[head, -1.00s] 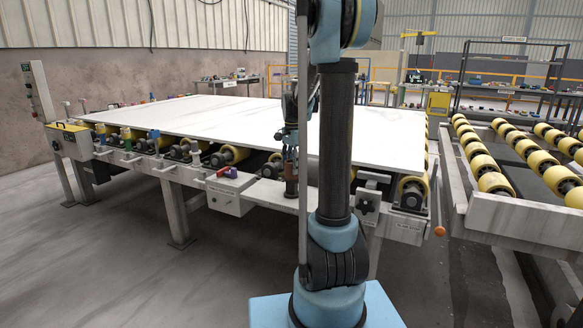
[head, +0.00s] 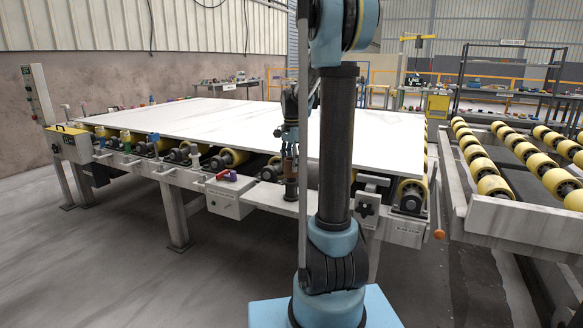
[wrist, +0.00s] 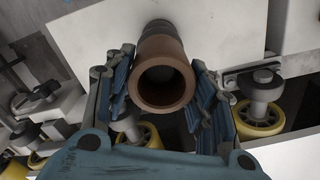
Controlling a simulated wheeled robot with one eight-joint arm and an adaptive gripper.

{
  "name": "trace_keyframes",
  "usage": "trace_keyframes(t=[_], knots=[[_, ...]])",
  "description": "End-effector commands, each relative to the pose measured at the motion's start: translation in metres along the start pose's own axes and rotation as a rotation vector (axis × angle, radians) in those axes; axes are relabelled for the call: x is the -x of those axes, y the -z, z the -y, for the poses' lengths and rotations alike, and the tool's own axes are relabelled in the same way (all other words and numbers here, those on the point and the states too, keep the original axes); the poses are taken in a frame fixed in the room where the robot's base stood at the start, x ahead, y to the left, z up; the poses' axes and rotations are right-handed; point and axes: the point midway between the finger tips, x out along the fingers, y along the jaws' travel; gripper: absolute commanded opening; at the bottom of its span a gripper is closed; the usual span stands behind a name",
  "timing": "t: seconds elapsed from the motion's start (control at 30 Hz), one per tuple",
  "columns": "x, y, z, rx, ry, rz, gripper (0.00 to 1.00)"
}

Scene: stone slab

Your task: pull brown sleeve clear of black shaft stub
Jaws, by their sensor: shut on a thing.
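In the wrist view the brown sleeve (wrist: 178,48) is a hollow tube with its open end facing the camera. The black shaft stub (wrist: 157,28) shows just beyond its far end, in line with it. Whether the stub reaches inside the sleeve is hidden. My gripper (wrist: 163,70) has a blue finger on each side of the sleeve and is shut on it. In the head view my gripper (head: 290,138) is small, at the front edge of the slab table, partly beside my arm.
A large white slab (head: 240,120) lies on the roller table. Yellow rollers (wrist: 258,115) and metal posts flank the sleeve in the wrist view. A grey box with a red and purple handle (head: 228,190) hangs on the table's front. A roller conveyor (head: 500,215) stands at right.

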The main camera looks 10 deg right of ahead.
Motion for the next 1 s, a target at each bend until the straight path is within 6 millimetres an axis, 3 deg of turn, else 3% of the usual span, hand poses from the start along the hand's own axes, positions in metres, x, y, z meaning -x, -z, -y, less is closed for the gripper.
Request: trace_keyframes(t=[1.0], knots=[[0.033,0.0,0.0,0.0,0.0,0.0,0.24]])
